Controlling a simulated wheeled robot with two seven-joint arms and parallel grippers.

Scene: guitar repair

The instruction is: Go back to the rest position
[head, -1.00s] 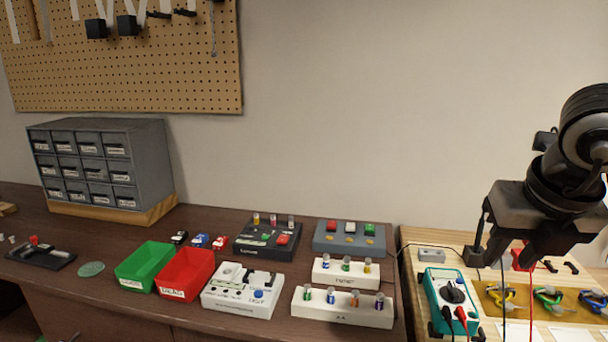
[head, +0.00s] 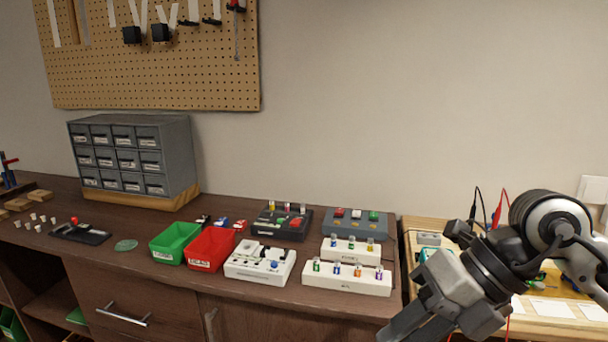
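My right arm comes in from the right edge of the head view. Its grey gripper (head: 412,324) hangs in front of the gap between the dark bench and the light wooden table, angled down and to the left. Its fingers run toward the bottom edge, close together in the picture, and I cannot tell how far apart they are. I see nothing held in them. My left gripper is not in view.
The dark bench (head: 215,292) bears a green bin (head: 175,243), a red bin (head: 210,249), a white tester box (head: 260,263) and white battery racks (head: 347,277). A grey drawer cabinet (head: 134,159) stands behind. My arm partly hides the multimeter (head: 430,253) on the light table.

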